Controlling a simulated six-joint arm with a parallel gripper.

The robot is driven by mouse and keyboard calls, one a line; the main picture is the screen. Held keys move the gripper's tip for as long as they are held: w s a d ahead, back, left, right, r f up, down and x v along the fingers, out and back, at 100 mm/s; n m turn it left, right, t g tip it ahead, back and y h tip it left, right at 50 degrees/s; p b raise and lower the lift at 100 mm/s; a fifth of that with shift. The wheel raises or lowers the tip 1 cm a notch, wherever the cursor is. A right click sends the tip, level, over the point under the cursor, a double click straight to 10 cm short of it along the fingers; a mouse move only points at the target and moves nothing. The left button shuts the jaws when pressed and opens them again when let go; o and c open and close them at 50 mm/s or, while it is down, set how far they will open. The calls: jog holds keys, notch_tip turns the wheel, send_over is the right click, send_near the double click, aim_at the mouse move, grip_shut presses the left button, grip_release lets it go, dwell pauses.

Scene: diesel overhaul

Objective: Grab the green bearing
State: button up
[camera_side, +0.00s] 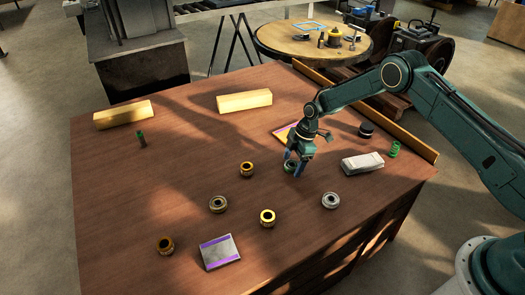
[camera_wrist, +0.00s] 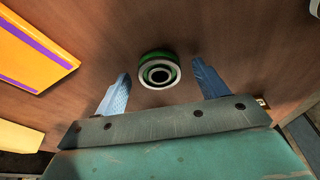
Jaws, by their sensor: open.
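The green bearing (camera_wrist: 158,70) is a ring with a green outer edge, a pale face and a dark bore. It lies on the brown wooden table. In the wrist view it sits between and just beyond the blue fingertips of my gripper (camera_wrist: 160,80), with gaps on both sides. In the side view my gripper (camera_side: 295,168) is low over the table, and the green bearing (camera_side: 290,166) shows partly between its fingers. The gripper is open and holds nothing.
Several other bearings stand nearby, including a brass one (camera_side: 247,169) and a silver one (camera_side: 330,200). A white block (camera_side: 362,162) and green spring (camera_side: 394,149) lie to the right. An orange and purple box (camera_side: 284,132) is behind.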

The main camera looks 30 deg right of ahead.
aim_at(293, 164)
dwell(0.3)
jog(key=c, duration=1.2)
jog(key=shift+o, duration=0.2)
jog(key=shift+r, duration=0.2)
notch_tip(293, 164, up, 20)
jog(key=shift+f, duration=0.15)
